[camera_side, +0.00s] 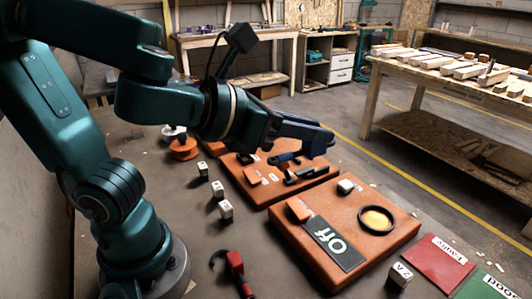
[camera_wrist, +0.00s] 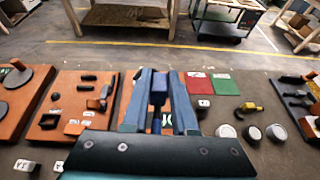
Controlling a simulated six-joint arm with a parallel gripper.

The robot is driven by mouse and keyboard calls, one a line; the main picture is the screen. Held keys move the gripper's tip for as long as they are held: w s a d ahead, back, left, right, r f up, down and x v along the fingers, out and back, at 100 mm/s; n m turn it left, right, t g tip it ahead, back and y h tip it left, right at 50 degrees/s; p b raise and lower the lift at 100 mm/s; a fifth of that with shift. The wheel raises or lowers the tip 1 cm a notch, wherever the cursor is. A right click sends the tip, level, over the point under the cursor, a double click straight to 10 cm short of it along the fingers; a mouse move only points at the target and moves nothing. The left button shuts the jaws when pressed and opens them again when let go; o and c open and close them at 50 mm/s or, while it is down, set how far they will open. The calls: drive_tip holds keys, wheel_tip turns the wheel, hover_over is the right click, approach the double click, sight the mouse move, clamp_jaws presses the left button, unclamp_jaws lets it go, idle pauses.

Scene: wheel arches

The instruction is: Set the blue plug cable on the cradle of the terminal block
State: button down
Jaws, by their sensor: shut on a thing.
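My gripper (camera_wrist: 160,82) is shut on a dark blue piece, which I take to be the blue plug cable (camera_wrist: 157,88). It sits between the two fingers in the wrist view. In the side view my gripper (camera_side: 318,138) is above the far orange board (camera_side: 238,182), and the fingers mostly hide what they hold. That board carries black bars (camera_side: 302,172) and small orange and white pieces. It also shows left of my gripper in the wrist view (camera_wrist: 68,102). I cannot tell which part is the terminal block's cradle.
A nearer orange board (camera_side: 300,240) has a black "Off" plate (camera_side: 332,243) and a black ring (camera_side: 376,220). Red (camera_side: 437,258) and green (camera_side: 485,286) mats lie to its right. White labelled cubes (camera_side: 225,210) and a red-black tool (camera_side: 235,265) lie on the table's near part.

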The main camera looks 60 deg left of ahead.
drive_tip(key=s+a+f+n+g+y, duration=0.45)
drive_tip(key=s+f+n+g, duration=0.2)
drive_tip(key=n+g, duration=0.65)
drive_tip(key=s+a+f+n+g+y, duration=0.45)
drive_tip(key=s+n+g, duration=0.25)
drive_tip(key=n+g, duration=0.65)
drive_tip(key=w+d+r+n+t+h, duration=0.1)
drive_tip(key=w+d+n+t+h, duration=0.15)
drive_tip(key=n+h, duration=0.8)
drive_tip(key=w+d+n+t+h, duration=0.1)
drive_tip(key=n+t+h, duration=0.3)
drive_tip(key=n+h, duration=0.7)
drive_tip(key=w+a+n+t, duration=0.2)
drive_tip(key=a+n+t, duration=0.3)
drive_tip(key=n+t, duration=0.2)
drive_tip(key=x, duration=0.4)
drive_tip(key=f+x, duration=0.1)
drive_tip(key=x, duration=0.4)
drive_tip(key=a+f+x, duration=0.1)
drive_tip(key=x, duration=0.3)
drive_tip(key=shift+d+f, duration=0.1)
drive_tip(key=shift+d, duration=0.2)
drive_tip(key=shift+f, duration=2)
